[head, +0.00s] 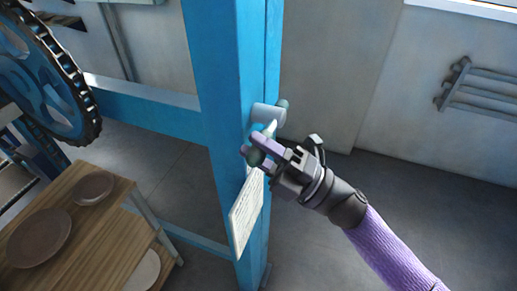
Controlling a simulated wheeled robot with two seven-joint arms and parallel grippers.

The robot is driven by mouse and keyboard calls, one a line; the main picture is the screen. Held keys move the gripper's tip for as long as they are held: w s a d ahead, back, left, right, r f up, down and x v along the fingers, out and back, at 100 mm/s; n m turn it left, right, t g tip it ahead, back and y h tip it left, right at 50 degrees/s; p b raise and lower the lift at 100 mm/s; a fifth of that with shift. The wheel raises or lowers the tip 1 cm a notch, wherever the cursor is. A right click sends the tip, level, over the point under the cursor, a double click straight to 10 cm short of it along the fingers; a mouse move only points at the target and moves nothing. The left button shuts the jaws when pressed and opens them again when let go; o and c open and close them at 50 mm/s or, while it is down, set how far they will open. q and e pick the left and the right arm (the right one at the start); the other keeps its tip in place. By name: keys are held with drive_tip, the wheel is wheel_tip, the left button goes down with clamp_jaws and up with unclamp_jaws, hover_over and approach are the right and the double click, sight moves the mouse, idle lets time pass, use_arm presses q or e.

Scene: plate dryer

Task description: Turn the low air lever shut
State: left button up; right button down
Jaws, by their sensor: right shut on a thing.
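The low air lever (270,129) is on the blue post, beside a pale grey cylindrical fitting (266,113). Only a small pale part of the lever shows, as my fingers cover the rest. My right gripper (259,147) comes in from the lower right and is shut on the lever, just below the fitting. My left gripper is not in this view.
The tall blue post (222,90) carries a white printed sheet (245,212) below my gripper. At left are a large chain wheel (40,75) and a wooden table (95,245) with brown plates (39,238). A rack (480,95) is on the right wall. Floor at right is clear.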

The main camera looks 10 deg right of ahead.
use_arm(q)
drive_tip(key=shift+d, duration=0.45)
use_arm(e)
drive_tip(key=shift+f, duration=0.1)
drive_tip(key=shift+c, duration=1.8)
unclamp_jaws()
drive_tip(key=shift+s+d+f, duration=0.1)
drive_tip(key=shift+d, duration=0.1)
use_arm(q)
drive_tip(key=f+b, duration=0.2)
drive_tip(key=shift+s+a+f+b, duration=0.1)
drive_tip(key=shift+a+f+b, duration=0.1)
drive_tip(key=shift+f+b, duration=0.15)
use_arm(e)
drive_tip(key=v, duration=0.9)
drive_tip(key=shift+d, duration=0.15)
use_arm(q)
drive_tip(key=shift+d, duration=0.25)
use_arm(e)
drive_tip(key=shift+s, duration=0.1)
